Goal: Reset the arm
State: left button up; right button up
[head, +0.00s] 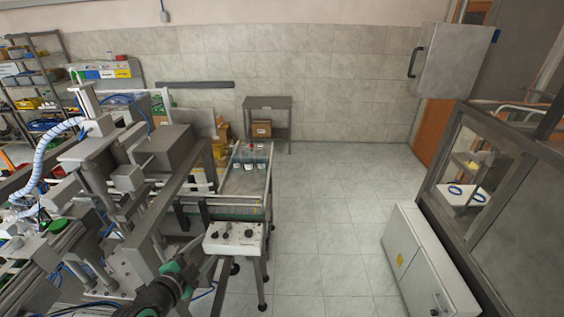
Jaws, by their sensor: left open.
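My left gripper (184,279) is low in the head view, left of centre, with dark and green parts. It is open, with nothing visible between its fingers. It is in front of the cap feeder machine (172,150), close to a white control box (235,238) with dark knobs. I cannot tell whether it touches anything there. My right gripper is not in view.
A conveyor end (245,180) carries several small white-and-red items. A grey side table (268,104) stands by the far wall. A white cabinet (428,262) and a glazed enclosure (497,200) stand at the right. The tiled floor (328,210) between is clear.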

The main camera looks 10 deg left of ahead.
pick_arm(q)
jog(key=s+d+r+t+h, duration=0.1)
jog(key=d+r+t, duration=0.3)
jog(key=r, duration=1.1)
jog(key=s+d+r+t+h, duration=0.1)
jog(key=d+r+t, duration=0.2)
jog(key=d+r, duration=0.75)
jog(key=s+a+r+n+t, duration=0.2)
jog(key=s+r+n, duration=0.3)
jog(key=s+r, duration=0.3)
jog(key=s+a+r+n+t+y, duration=0.1)
jog(key=s+r+n+t, duration=0.3)
jog(key=r, duration=1)
jog(key=s+a+n, duration=0.1)
jog(key=s+n, duration=0.1)
jog(key=s, duration=0.2)
jog(key=shift+s+t, duration=0.15)
jog(key=shift+t, duration=0.15)
